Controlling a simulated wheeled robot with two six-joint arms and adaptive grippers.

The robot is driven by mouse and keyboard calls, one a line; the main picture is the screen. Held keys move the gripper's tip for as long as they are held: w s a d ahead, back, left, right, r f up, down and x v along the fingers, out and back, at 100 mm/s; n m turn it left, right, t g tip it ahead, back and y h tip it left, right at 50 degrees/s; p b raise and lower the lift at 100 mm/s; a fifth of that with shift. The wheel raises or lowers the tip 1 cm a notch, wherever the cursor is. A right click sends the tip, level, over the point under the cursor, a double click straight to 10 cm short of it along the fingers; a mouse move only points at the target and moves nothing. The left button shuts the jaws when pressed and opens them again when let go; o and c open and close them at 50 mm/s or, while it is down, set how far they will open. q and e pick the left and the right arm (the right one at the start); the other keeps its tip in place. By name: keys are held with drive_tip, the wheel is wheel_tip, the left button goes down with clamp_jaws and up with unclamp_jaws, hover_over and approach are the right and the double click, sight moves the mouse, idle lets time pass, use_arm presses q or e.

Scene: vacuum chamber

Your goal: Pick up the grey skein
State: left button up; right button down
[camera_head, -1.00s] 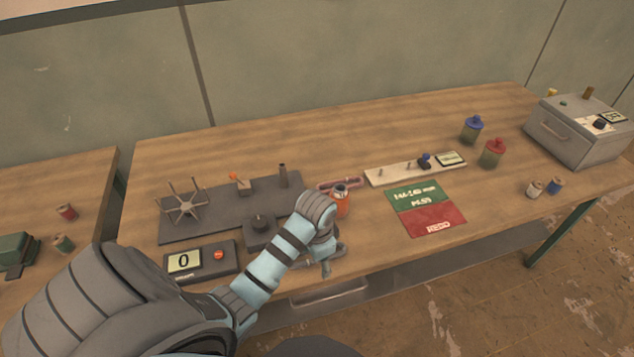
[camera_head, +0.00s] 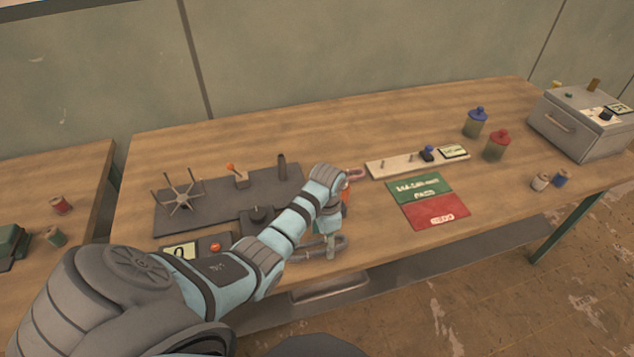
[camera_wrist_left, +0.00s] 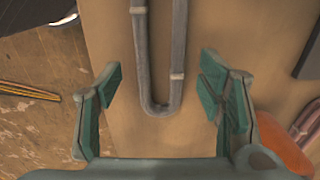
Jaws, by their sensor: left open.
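The grey skein (camera_head: 300,254) is a long looped hank lying near the front edge of the wooden table, partly hidden by my left gripper. In the left wrist view the grey skein (camera_wrist_left: 143,60) shows as a U-shaped loop with pale ties. My left gripper (camera_head: 331,250) is over the skein's right part in the head view. In the left wrist view my left gripper (camera_wrist_left: 161,85) is open, with the loop's rounded end between its two teal fingers and touching neither visibly. My right gripper is not in view.
An orange bottle (camera_wrist_left: 284,142) stands close beside the right finger, with a pink skein (camera_head: 354,174) behind. A dark winder plate (camera_head: 222,207) and a counter box (camera_head: 180,252) lie to the left. Green and red mats (camera_head: 435,213) lie to the right. The table's front edge is close.

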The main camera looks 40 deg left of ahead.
use_arm(q)
drive_tip(key=shift+f, duration=0.6)
drive_tip(key=shift+r, duration=0.1)
drive_tip(key=c, duration=1)
